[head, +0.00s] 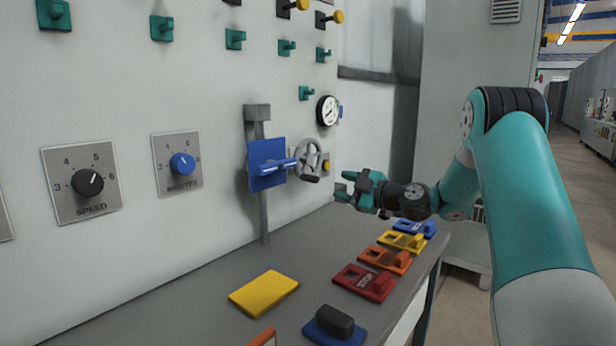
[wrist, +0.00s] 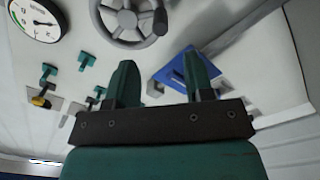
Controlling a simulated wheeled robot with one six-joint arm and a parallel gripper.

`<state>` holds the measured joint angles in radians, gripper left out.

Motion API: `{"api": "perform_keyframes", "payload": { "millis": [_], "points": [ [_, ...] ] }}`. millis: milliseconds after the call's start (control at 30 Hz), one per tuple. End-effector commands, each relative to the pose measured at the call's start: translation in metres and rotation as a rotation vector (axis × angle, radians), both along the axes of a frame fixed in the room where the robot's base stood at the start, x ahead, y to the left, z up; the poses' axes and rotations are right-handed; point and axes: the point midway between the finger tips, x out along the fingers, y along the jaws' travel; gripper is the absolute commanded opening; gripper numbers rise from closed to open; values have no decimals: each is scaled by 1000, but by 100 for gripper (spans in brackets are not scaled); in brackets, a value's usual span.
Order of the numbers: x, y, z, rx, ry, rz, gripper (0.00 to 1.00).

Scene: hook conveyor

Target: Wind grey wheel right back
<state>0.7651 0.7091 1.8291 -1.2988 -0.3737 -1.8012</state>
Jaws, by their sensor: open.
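The grey wheel (head: 309,160) is mounted on the white wall panel, just right of a blue plate, and has a dark handle knob at its lower rim. In the wrist view the wheel (wrist: 128,18) shows at the top, partly cut off, with its dark knob (wrist: 160,20) on the right of the rim. My gripper (head: 340,187) is open and empty, to the right of the wheel and a little lower, apart from it. In the wrist view my gripper's two fingers (wrist: 163,82) stand apart with nothing between them, below the wheel.
A blue plate with a lever (head: 268,165) sits left of the wheel. A round gauge (head: 327,111) is above it. Teal hooks (head: 287,47) line the upper panel. A yellow plate (head: 263,292) and several coloured tags, one red (head: 364,282), lie on the grey bench (head: 215,283).

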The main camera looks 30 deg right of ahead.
Motion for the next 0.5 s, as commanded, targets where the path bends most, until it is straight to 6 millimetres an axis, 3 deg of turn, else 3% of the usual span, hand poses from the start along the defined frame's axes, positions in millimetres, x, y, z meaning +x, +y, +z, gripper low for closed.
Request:
{"api": "perform_keyframes", "payload": {
  "millis": [300, 500],
  "points": [
    [69, 27, 2, 0, -1, 4, 48],
    [99, 37, 1, -1, 2, 3, 48]
  ]
}}
